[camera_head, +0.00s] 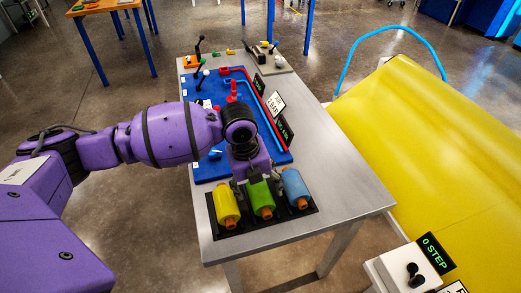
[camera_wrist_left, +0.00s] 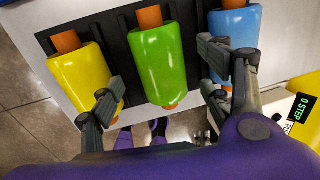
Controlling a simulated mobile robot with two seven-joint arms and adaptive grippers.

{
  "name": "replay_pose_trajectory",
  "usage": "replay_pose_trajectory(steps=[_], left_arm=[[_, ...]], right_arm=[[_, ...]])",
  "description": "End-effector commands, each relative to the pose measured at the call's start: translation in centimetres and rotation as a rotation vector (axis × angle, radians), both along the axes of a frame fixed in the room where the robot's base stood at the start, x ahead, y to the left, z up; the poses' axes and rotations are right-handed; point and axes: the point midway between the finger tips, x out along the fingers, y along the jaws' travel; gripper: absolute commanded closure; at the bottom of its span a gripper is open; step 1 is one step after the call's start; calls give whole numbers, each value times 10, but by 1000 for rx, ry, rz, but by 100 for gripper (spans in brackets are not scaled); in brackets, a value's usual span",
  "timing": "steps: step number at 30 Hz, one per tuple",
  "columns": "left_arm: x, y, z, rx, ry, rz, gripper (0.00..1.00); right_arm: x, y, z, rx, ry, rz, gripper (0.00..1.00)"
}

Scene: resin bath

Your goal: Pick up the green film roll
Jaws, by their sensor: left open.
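The green film roll (camera_head: 262,200) lies in the middle of a black rack (camera_head: 225,234) on the near end of the grey table, between a yellow roll (camera_head: 227,206) and a blue roll (camera_head: 296,187). It has orange end stubs. My left gripper (camera_head: 256,183) is above the far part of the green roll. In the left wrist view the green roll (camera_wrist_left: 158,62) shows between the two spread fingers of my left gripper (camera_wrist_left: 160,86). The fingers are open and hold nothing. They overlap the yellow roll (camera_wrist_left: 80,75) and blue roll (camera_wrist_left: 238,28) in that view. My right gripper is not in view.
A blue panel (camera_head: 208,171) with red and light-blue pipes and levers lies behind the rack. Small signs (camera_head: 276,103) stand along its right side. A large yellow sheet (camera_head: 420,150) and a "0 STEP" display (camera_head: 437,251) are to the right of the table (camera_head: 350,190).

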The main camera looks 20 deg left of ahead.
Motion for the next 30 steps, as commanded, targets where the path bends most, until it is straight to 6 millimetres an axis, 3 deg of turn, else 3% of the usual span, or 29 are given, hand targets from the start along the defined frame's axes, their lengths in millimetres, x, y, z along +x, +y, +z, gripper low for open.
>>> replay_pose_trajectory(steps=[6, 15, 28, 30], left_arm=[[4, -4, -29, 0, -1, 1, 29], [4, -4, -34, 1, -1, 0, 30], [4, -4, -33, 1, -1, 0, 86], [5, -4, -33, -1, -3, 0, 88]], right_arm=[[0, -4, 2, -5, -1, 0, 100], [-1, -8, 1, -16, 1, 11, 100], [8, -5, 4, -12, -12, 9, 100], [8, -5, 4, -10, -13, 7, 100]])
